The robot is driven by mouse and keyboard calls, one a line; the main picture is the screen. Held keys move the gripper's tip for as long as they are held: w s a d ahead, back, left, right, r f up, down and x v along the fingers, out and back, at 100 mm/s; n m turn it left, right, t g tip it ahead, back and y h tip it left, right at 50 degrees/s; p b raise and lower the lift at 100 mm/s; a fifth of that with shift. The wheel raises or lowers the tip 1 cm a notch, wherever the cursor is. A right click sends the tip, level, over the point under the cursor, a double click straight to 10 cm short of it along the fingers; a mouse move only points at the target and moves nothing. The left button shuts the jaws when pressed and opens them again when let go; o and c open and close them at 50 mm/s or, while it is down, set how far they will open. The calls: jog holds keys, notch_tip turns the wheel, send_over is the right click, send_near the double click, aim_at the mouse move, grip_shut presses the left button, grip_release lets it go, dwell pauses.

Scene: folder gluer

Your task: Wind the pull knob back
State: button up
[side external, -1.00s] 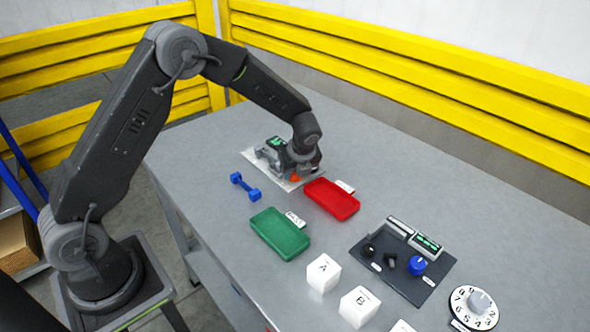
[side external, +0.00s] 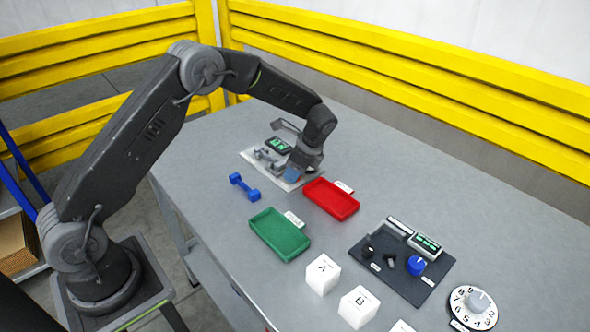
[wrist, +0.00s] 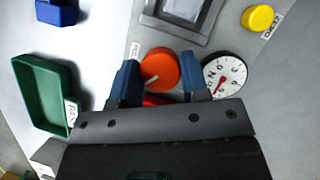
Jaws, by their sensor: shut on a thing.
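The orange round knob (wrist: 158,63), with a pale mark on its face, lies between my blue fingertips in the wrist view. My gripper (wrist: 160,82) is shut on it, one finger on each side. In the side view my gripper (side external: 293,174) is low over the metal plate (side external: 248,154), and the knob is hidden there. A white round gauge with a red needle (wrist: 223,77) lies just right of the knob. A grey framed display (wrist: 183,8) sits above it; its green screen also shows in the side view (side external: 278,146).
A red tray (side external: 331,199), a green tray (side external: 280,235) and a blue dumbbell (side external: 244,187) lie near the plate. A dark control panel (side external: 375,262), white lettered cubes (side external: 322,274) and a numbered dial (side external: 474,308) stand toward the front right. Yellow rails (side external: 420,70) run behind the table.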

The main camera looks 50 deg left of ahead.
jog(key=shift+n, duration=0.6)
jog(key=o, duration=0.9)
